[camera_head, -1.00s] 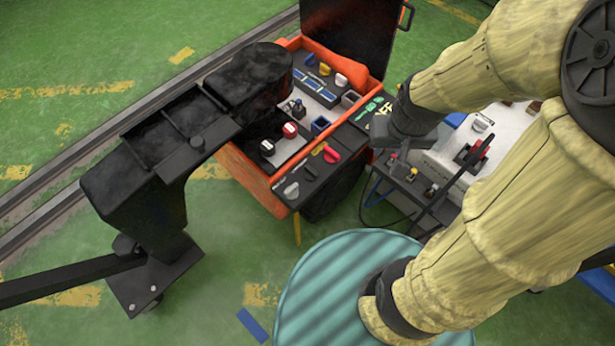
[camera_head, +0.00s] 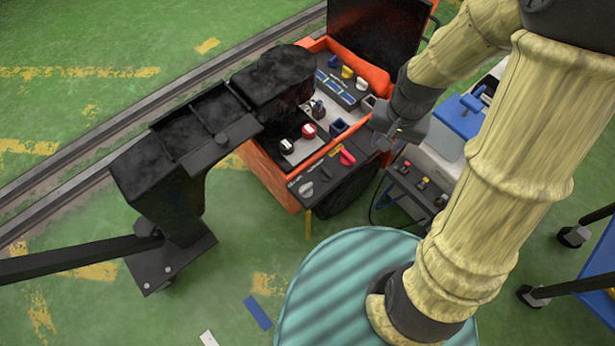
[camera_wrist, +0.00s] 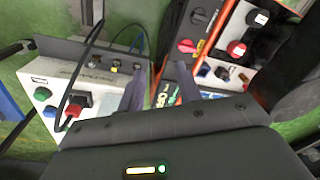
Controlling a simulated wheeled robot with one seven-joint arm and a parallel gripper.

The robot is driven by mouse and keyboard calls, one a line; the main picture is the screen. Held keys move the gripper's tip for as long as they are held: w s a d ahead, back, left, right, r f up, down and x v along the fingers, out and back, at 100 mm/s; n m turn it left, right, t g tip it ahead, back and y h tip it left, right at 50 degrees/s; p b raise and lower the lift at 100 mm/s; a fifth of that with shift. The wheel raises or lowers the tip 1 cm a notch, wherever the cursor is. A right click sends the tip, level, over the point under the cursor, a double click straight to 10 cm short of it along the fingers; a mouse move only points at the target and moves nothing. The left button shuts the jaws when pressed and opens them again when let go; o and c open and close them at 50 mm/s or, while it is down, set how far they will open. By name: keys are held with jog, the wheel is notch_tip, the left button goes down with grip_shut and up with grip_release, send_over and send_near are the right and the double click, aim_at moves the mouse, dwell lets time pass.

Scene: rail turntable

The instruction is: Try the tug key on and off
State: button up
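The tug is the orange cart (camera_head: 266,178) with its black lid raised. A red switch handle (camera_head: 347,158) and a grey knob (camera_head: 306,189) sit on its black front panel. Both show in the wrist view, the red handle (camera_wrist: 188,46) right of the fingers and the grey knob (camera_wrist: 200,14) above it. I cannot tell for sure which control is the key. My gripper (camera_head: 384,138) hovers by the panel's right end, apart from the red handle.
Inside the tug are a red knob (camera_head: 308,131), a yellow knob (camera_head: 347,72) and other controls. A ribbed teal drum top (camera_head: 335,285) is in front.

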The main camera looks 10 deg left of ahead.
aim_at(306, 187)
jog(key=w+a+f+m+g+y+p, duration=0.1)
jog(key=a+f+m+g+p, duration=0.1)
jog(key=a, duration=0.4)
jog(key=w+a+f+m+g+y+p, duration=0.1)
jog(key=a+f+m+g+p, duration=0.1)
jog(key=a+p, duration=0.4)
jog(key=shift+w+a+f+m, duration=0.15)
jog(key=shift+a+f+m, duration=0.35)
jog(key=shift+f+m, duration=0.35)
jog(key=b+x, duration=0.2)
jog(key=x, duration=0.6)
jog(key=b+x, duration=0.1)
jog(key=x, duration=0.8)
jog(key=shift+s+a+b, duration=0.25)
jog(key=shift+b, duration=0.1)
grip_shut()
